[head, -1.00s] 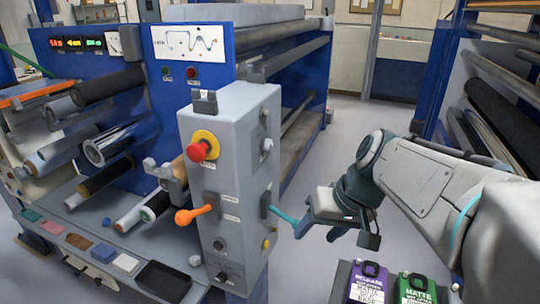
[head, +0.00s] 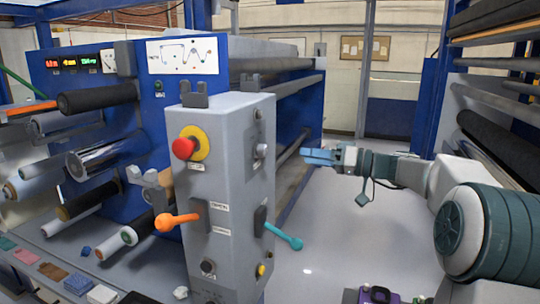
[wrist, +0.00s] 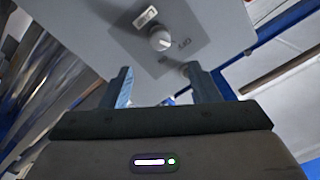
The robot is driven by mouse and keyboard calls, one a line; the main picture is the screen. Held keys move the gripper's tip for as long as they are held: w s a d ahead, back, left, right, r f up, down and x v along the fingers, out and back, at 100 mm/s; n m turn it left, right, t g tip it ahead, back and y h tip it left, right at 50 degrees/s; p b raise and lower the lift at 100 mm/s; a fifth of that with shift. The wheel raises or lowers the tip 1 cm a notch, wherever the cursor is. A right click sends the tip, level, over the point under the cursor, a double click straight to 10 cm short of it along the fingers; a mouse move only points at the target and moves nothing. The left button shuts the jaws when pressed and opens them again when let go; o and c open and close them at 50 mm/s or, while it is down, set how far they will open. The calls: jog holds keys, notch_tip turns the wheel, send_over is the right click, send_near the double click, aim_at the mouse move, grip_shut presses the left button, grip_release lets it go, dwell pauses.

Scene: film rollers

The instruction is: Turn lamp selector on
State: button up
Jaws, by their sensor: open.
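A grey control box (head: 228,130) stands at the middle of the head view. On its right side is a small light grey selector knob (head: 262,150). In the wrist view a pale round knob (wrist: 160,40) with a pointer line sits on a grey panel, between and beyond my fingertips, with a small label beside it. I cannot read the label fully. My gripper (head: 318,157) is open and empty, right of the box at about the knob's height and apart from it. In the wrist view its two blue fingers (wrist: 157,74) are spread.
The box also bears a red stop button (head: 185,148), an orange lever (head: 175,221), a teal lever (head: 284,237) below my gripper, and a black lower knob (head: 208,267). Rollers fill the left. Open floor (head: 335,240) lies right of the box.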

aim_at(267, 151)
jog(key=p+x, duration=0.1)
jog(key=x, duration=1)
jog(key=shift+w+a, duration=0.1)
jog(key=shift+a, duration=0.2)
jog(key=c, duration=1)
